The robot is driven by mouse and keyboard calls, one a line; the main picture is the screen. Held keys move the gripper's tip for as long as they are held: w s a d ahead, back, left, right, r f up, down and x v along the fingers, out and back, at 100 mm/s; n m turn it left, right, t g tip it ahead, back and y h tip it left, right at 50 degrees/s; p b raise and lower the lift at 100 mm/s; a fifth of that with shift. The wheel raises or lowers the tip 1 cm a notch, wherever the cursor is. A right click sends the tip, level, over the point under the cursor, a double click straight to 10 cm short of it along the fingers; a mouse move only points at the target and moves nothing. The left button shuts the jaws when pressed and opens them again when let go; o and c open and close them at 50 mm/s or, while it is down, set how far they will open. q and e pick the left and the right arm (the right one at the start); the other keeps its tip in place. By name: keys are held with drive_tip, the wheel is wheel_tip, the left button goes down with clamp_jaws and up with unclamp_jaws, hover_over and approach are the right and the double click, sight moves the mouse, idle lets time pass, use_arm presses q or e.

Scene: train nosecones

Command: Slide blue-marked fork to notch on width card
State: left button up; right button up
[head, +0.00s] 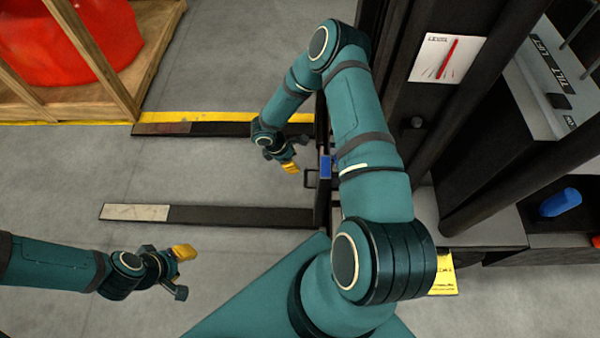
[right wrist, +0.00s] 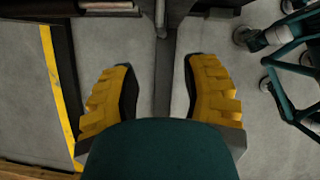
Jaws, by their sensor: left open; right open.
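Two long dark forks lie low over the floor, reaching left from the forklift carriage. The far fork (head: 225,129) has a reddish-brown tip; the near fork (head: 240,216) has a pale tip. A blue mark (head: 326,166) shows on the carriage side, beside a small dark handle (head: 311,179); I cannot tell which fork it belongs to. A yellow card (head: 443,275), perhaps the width card, is partly hidden by my right arm; its notch cannot be made out. My right gripper (head: 289,167) is open left of the handle; its fingers (right wrist: 160,90) flank a dark bar (right wrist: 164,75). My left gripper (head: 184,253) is open, empty.
A wooden crate (head: 158,60) with a red load stands at the upper left, behind a yellow floor line (head: 215,117). The dark mast (head: 400,110) carries a white level card (head: 447,58) with a red needle. A blue knob (head: 560,202) is at right. Floor between the forks is clear.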

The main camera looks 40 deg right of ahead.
sight(306, 176)
drive_tip(key=b+x, duration=0.2)
drive_tip(key=x, duration=1.1)
drive_tip(key=shift+b, duration=0.35)
drive_tip(key=shift+s, duration=0.1)
clamp_jaws()
